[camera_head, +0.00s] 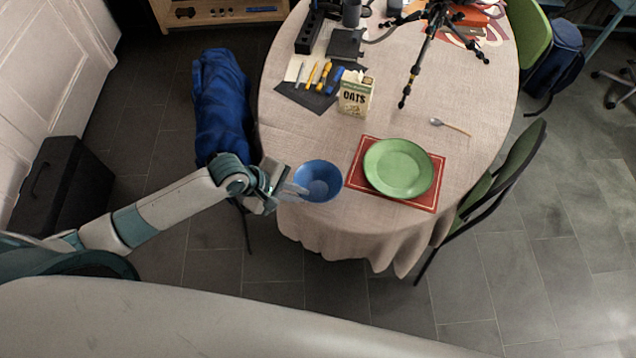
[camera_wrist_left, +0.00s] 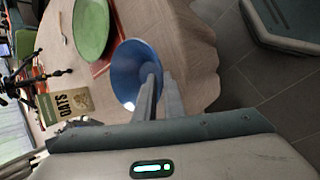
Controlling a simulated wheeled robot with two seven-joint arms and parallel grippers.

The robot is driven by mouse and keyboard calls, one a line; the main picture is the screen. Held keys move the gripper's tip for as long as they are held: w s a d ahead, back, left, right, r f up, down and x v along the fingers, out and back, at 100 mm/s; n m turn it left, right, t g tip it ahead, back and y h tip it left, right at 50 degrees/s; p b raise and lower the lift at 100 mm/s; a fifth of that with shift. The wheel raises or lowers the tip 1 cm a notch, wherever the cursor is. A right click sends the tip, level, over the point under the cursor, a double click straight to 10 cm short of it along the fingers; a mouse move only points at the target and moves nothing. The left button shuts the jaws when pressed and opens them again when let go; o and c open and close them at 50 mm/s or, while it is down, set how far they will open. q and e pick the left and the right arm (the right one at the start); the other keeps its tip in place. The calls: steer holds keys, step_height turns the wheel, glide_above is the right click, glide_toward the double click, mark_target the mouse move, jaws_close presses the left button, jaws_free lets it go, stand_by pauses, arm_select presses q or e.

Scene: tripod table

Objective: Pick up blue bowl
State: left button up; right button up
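The blue bowl (camera_head: 318,182) sits near the front left edge of the round table, left of the green plate. In the left wrist view the bowl (camera_wrist_left: 130,70) lies just ahead of the fingers. My left gripper (camera_head: 298,190) is at the bowl's left rim. In the wrist view, one finger of the left gripper (camera_wrist_left: 161,78) overlaps the bowl's inside and the other is outside the rim. A narrow gap shows between the fingers, with the bowl's wall at that gap. Contact with the wall cannot be made out. My right gripper is not in view.
A green plate (camera_head: 398,168) rests on a red placemat (camera_head: 424,198) right of the bowl. A chair with blue cloth (camera_head: 222,100) is at the left. The cloth-covered table (camera_head: 290,125) is clear behind the bowl.

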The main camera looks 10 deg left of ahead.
arm_select(q)
steer(key=shift+p+x, duration=0.4)
steer(key=shift+x, duration=1.4)
steer(key=shift+a, duration=0.1)
jaws_close()
steer(key=shift+r, duration=0.5)
steer(key=r, duration=0.1)
steer(key=r+b, duration=0.1)
steer(key=r, duration=0.1)
steer(key=shift+s+d+r, duration=0.15)
steer(key=shift+d, duration=0.1)
steer(key=s+d+r+b, duration=0.2)
steer(key=s+d+r, duration=0.4)
steer(key=d, duration=0.3)
steer(key=shift+d+r, duration=0.15)
steer(key=shift+r, duration=0.25)
steer(key=shift+d, duration=0.1)
